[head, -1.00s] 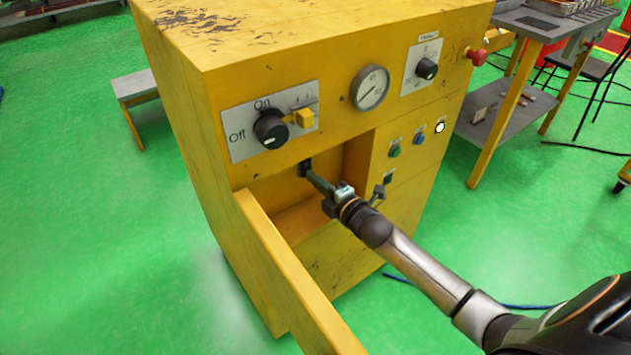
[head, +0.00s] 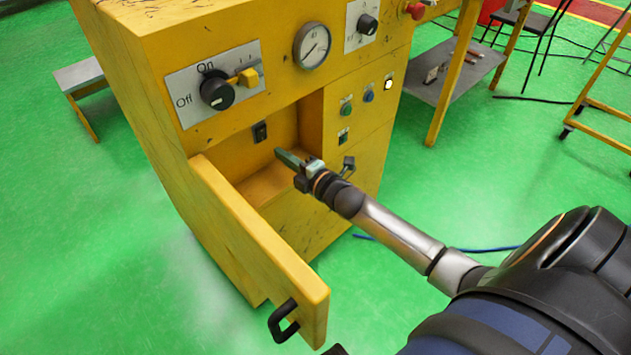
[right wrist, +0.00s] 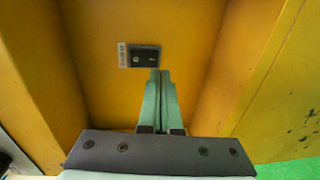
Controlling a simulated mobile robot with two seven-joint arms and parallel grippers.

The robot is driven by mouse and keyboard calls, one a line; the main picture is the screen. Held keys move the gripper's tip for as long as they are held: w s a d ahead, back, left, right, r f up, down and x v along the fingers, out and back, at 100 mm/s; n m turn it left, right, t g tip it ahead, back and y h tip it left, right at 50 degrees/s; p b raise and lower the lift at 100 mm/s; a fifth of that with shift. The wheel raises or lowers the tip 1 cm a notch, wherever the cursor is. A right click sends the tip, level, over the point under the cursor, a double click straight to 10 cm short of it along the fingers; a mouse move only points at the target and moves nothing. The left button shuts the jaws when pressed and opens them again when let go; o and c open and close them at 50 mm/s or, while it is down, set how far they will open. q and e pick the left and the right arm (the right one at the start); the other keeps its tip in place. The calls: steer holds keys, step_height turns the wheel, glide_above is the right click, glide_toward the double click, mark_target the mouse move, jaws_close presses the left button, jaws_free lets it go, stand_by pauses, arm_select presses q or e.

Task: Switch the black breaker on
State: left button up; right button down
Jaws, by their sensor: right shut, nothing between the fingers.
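The black breaker (head: 260,132) is a small black switch on the back wall of the open compartment in the yellow cabinet. In the right wrist view the breaker (right wrist: 144,57) sits just beyond and left of the fingertips, with a pale label on its left. Which way its lever stands is too small to tell. My right gripper (head: 280,153) is shut and empty in the compartment's opening, right of and below the breaker and apart from it. Its two green fingers (right wrist: 160,75) lie together in the right wrist view. My left gripper is not in view.
The yellow cabinet (head: 150,120) has its door (head: 265,250) swung open toward me, with a black handle (head: 284,322). Above the compartment are an Off/On knob (head: 216,92) and a gauge (head: 312,46). Small buttons sit at its right. Compartment walls flank the gripper closely.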

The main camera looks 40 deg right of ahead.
steer(key=s+d+f, duration=0.1)
steer(key=s, duration=0.7)
steer(key=shift+s+d+f+p, duration=0.2)
steer(key=shift+s+p, duration=0.2)
steer(key=shift+s, duration=0.1)
